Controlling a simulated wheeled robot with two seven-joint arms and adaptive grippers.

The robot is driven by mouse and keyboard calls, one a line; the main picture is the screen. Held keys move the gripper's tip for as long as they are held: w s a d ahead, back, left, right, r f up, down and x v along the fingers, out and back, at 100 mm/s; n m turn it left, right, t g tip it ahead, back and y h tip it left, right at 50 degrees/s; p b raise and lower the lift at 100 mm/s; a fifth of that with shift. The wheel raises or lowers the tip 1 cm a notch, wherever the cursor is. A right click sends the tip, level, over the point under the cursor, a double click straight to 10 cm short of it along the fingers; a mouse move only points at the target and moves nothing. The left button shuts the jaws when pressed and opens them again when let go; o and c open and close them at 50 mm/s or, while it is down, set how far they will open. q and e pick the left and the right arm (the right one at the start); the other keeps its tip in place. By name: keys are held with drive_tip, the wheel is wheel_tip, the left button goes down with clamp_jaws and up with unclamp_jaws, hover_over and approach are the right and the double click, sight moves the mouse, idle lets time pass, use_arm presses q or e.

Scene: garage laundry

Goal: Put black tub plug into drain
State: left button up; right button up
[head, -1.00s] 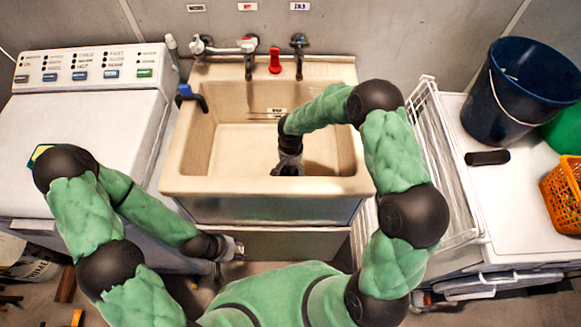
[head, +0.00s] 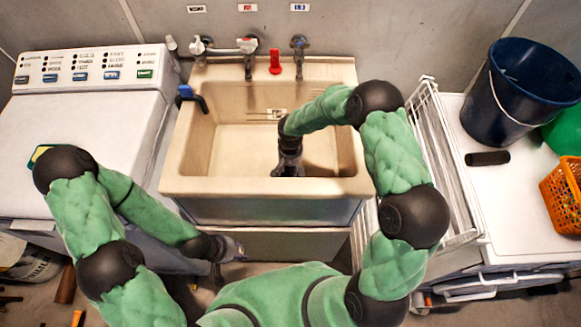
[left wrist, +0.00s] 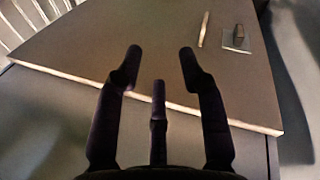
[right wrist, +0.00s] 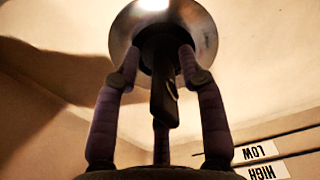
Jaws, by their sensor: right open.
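The black tub plug (right wrist: 164,95) shows in the right wrist view as a dark upright piece between my right fingers, in line with the round metal drain (right wrist: 203,30). Its far end overlaps the drain; I cannot tell how deeply it is seated. My right gripper (right wrist: 157,65) is open, with its fingers around the plug. In the head view my right gripper (head: 287,170) reaches down into the beige sink (head: 225,145), and the plug and drain are hidden there. My left gripper (head: 236,250) is low in front of the sink; its fingers (left wrist: 160,65) are open and empty.
A white washer (head: 95,115) stands left of the sink. A white wire rack (head: 445,165) stands right of it, with a blue bucket (head: 520,95) and orange basket (head: 565,195) beyond. Taps (head: 248,55) and a red handle (head: 275,62) line the sink's back edge.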

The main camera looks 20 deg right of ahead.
use_arm(q)
wheel_tip(320, 180, up, 4)
drive_tip(key=p, duration=0.3)
drive_tip(key=shift+r+p, duration=0.1)
drive_tip(key=shift+p, duration=0.25)
use_arm(e)
wheel_tip(320, 180, up, 12)
drive_tip(key=shift+r, duration=0.1)
